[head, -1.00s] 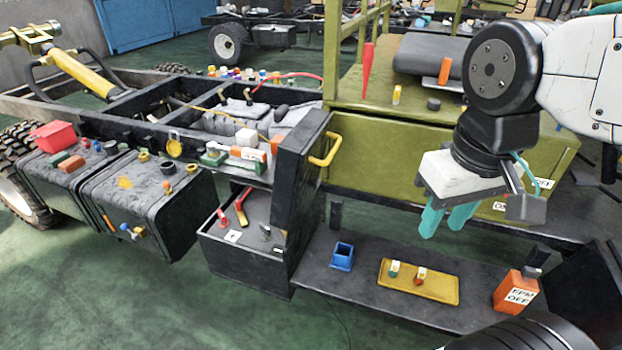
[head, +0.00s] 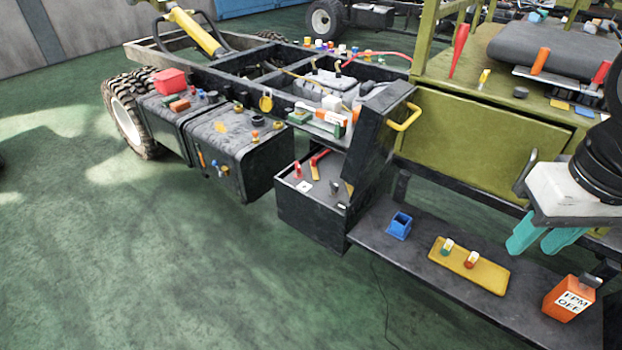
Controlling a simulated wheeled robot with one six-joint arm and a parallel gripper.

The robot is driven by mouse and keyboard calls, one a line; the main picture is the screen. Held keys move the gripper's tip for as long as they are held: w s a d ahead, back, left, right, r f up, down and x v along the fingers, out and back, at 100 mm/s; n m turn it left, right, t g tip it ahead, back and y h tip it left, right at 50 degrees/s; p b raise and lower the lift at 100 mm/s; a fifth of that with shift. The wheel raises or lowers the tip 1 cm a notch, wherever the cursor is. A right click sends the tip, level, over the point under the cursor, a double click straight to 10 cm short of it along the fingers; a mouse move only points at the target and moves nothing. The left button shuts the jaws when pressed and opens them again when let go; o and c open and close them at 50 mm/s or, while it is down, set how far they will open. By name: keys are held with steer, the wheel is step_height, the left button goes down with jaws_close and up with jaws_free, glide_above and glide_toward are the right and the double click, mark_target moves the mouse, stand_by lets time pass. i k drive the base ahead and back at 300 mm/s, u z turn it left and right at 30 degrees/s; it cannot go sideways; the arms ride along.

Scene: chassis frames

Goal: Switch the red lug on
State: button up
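A yellow plate (head: 487,278) lies on the low black shelf and bears two small switch-like pieces. One is white and green (head: 447,247); the other is white, orange and red (head: 470,260). In the open black box left of the shelf are a red-topped piece (head: 297,171) and a red-handled lever (head: 319,157). I cannot tell which red piece is the lug, nor its switch state. My gripper (head: 538,246), with teal fingers, is apart from the plate, to its right in the picture. Its fingers are spread with a gap and nothing between them.
A black upright panel with a yellow handle (head: 405,118) rises beside the box. The green floor (head: 200,270) at front left is clear.

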mark_target(314, 168)
steer(key=k, duration=0.15)
steer(key=u, duration=1.1)
steer(key=i, duration=0.7)
steer(key=z, duration=0.25)
steer(key=k, duration=1.35)
steer(key=u, duration=0.9)
steer(key=i, duration=2.25)
steer(key=z, duration=0.55)
steer(key=i, duration=0.75)
steer(key=z, duration=0.65)
